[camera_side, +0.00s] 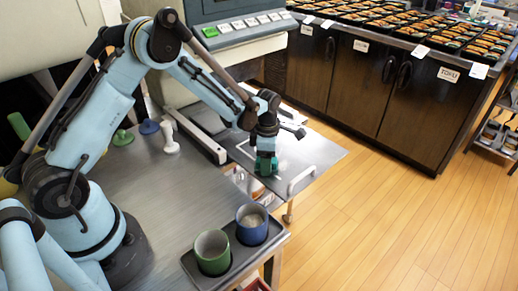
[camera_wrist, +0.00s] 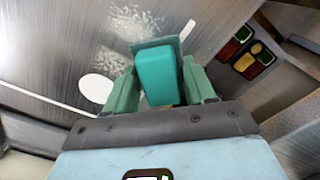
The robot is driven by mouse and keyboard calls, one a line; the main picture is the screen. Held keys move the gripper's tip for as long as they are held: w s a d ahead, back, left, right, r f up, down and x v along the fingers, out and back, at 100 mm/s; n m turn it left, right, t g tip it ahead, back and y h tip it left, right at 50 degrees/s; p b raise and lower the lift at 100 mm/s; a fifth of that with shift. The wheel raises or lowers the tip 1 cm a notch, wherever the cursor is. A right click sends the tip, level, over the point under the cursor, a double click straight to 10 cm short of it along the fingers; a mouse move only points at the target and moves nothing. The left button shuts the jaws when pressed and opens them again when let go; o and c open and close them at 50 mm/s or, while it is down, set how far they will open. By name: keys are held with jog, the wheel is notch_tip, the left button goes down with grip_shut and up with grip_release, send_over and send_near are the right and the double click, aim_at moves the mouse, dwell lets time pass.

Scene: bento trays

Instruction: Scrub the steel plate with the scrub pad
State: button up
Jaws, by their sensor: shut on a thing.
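My gripper (camera_side: 266,152) is shut on the teal-green scrub pad (camera_side: 265,168), over the left part of the steel plate (camera_side: 322,150). In the wrist view the pad's handle block (camera_wrist: 157,80) sits between the two green fingers of my gripper (camera_wrist: 160,82), with a flatter green part beyond it. The steel plate (camera_wrist: 60,50) fills the upper left there, with whitish, speckled smears (camera_wrist: 135,22) beside the pad. The pad's underside is hidden, and I cannot tell for certain whether it touches the plate.
A green cup (camera_side: 212,254) and a blue cup (camera_side: 252,226) stand in a dark tray at the bench's front corner. A white handle (camera_side: 301,180) is at the plate's near edge. A machine with buttons (camera_side: 240,24) stands behind. The bench's middle is clear.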

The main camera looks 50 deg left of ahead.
aim_at(287, 151)
jog(key=shift+s, duration=0.85)
jog(key=shift+a, duration=0.8)
jog(key=shift+w+d, duration=0.1)
jog(key=shift+w, duration=6.05)
notch_tip(287, 151, up, 8)
jog(key=shift+s, duration=0.1)
